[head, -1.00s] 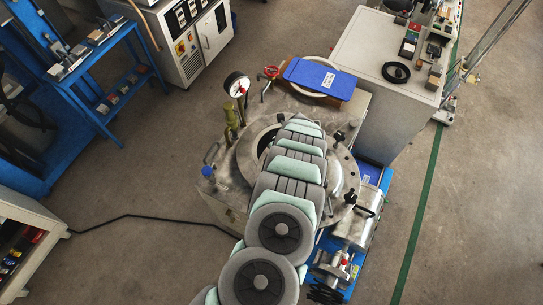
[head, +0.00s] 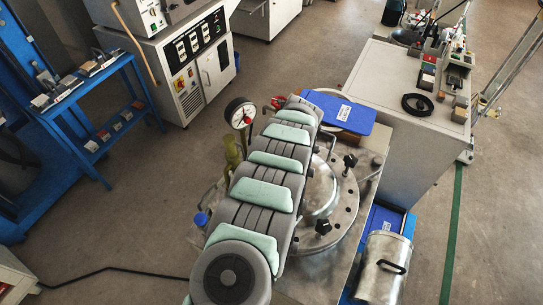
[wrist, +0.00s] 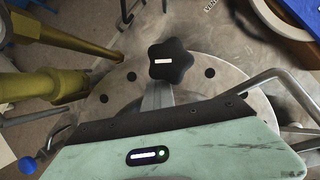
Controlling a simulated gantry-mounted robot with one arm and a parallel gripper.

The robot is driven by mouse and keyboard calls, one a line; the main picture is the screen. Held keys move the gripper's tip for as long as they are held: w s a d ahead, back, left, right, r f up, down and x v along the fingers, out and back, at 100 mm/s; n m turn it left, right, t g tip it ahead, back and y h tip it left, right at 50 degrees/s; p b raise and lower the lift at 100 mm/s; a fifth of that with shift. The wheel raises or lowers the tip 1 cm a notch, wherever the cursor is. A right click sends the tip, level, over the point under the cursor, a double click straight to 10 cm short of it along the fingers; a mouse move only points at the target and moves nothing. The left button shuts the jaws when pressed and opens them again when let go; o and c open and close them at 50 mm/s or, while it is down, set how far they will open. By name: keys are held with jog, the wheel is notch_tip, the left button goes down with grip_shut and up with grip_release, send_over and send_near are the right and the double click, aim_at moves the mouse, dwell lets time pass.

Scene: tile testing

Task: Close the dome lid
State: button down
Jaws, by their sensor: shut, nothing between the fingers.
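The metal dome lid (head: 321,190) shows at the centre of the head view, to the right of my arm. Around it is a round flange (head: 343,216) with bolt holes and black star knobs (head: 323,227). My arm covers the left part, so I cannot tell how the lid sits there. In the wrist view a black star knob (wrist: 171,60) stands above the flange. My gripper (wrist: 157,96) is shut and empty, close to this knob; I cannot tell whether they touch. In the head view my gripper is hidden behind the arm.
A pressure gauge (head: 240,112) and an olive-coloured fitting (wrist: 60,85) stand left of the flange. A bent metal handle (wrist: 270,82) lies right.

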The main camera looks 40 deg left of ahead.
jog(key=shift+w+a+f, duration=0.15)
jog(key=shift+w+a, duration=0.05)
jog(key=shift+w, duration=0.1)
dwell(0.4)
